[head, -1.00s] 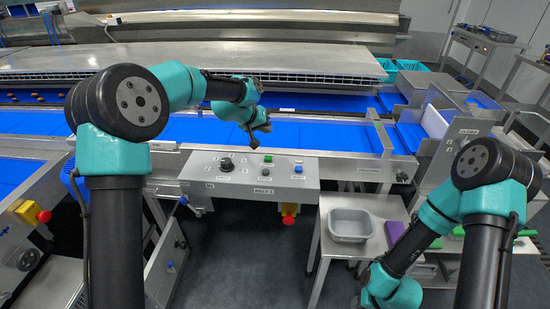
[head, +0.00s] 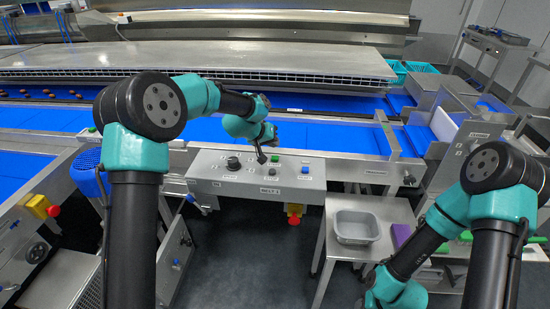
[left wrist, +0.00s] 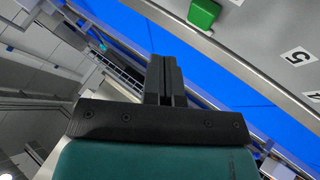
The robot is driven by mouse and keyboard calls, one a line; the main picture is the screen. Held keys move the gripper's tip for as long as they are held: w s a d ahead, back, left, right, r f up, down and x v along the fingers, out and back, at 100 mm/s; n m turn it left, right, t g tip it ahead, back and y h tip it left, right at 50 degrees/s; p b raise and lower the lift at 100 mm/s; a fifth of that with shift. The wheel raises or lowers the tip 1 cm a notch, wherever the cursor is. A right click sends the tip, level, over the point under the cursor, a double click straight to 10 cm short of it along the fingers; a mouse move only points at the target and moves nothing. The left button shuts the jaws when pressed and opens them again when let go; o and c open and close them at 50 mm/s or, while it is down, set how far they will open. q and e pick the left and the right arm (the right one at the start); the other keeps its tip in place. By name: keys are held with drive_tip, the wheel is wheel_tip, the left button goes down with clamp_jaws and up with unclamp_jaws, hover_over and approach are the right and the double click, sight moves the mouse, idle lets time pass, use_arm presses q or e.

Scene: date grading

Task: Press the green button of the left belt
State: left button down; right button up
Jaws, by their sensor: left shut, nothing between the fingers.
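A grey control box (head: 215,184) stands in front of the blue belt in the head view, with a dark knob and several buttons. Its green button (head: 275,157) is near the top edge, and it also shows as a green block in the left wrist view (left wrist: 203,14). My left gripper (head: 262,157) is shut and empty, just left of this button and over the box; I see no contact. Its closed fingers (left wrist: 165,80) point at the belt edge in the left wrist view, with the green button up and to their right. My right gripper is out of view.
A blue button (head: 304,169) and a dark button (head: 271,171) sit near the green one. A red emergency stop (head: 293,220) hangs below the box. A grey tub (head: 356,227) stands on a side table to the right. A red-and-yellow stop (head: 53,210) is at left.

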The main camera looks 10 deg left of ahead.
sight(274, 157)
use_arm(q)
drive_tip(key=shift+f, duration=1.4)
idle(1.0)
drive_tip(key=shift+f, duration=0.4)
drive_tip(key=shift+f, duration=0.45)
idle(0.8)
drive_tip(key=shift+r, duration=0.9)
drive_tip(key=shift+r, duration=0.1)
drive_tip(key=shift+r, duration=2.4)
